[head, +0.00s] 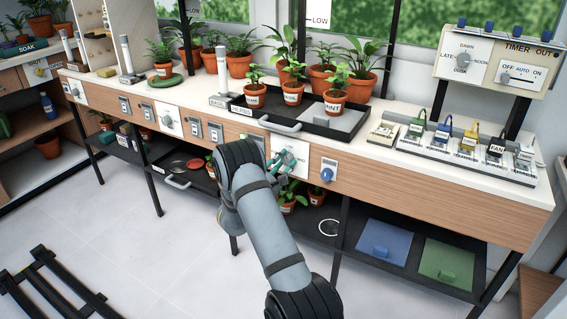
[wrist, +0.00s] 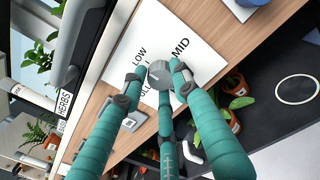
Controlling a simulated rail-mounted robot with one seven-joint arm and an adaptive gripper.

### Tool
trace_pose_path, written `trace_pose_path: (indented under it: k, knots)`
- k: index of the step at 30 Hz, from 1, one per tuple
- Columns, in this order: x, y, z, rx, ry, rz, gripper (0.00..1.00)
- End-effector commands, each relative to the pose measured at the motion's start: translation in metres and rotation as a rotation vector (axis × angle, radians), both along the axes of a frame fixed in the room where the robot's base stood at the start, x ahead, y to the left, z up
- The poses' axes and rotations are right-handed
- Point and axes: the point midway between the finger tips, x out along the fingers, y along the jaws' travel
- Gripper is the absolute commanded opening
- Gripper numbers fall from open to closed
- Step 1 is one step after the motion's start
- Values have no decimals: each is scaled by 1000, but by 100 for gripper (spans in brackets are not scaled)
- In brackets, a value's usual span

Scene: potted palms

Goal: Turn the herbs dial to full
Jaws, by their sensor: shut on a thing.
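The herbs dial (wrist: 159,73) is a grey faceted knob on a white plate (wrist: 195,35) in the wrist view. LOW and MID can be read on the plate; a third word is mostly hidden behind a finger. My gripper (wrist: 156,80) has teal fingers closed around the knob. I cannot tell surely which word the knob points to. In the head view my gripper (head: 279,161) is at the bench front, and the plate (head: 297,156) is partly covered by it.
Above the plate, a black tray (head: 262,116) with a grey handle holds potted herbs. A blue knob (head: 327,174) is to the right on the bench front. Potted plants (head: 290,205) stand on the lower shelf below my gripper.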

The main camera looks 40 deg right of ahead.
Motion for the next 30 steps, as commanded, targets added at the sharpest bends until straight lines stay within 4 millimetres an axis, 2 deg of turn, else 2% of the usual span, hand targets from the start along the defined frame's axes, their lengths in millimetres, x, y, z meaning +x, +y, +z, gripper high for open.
trace_pose_path:
  k: [6, 22, 30]
  knots:
    - [-1, -1, 1, -2, -2, -3, 3]
    - [-1, -2, 2, 17, -53, -5, 2]
    - [-2, -2, 1, 56, -154, -5, 2]
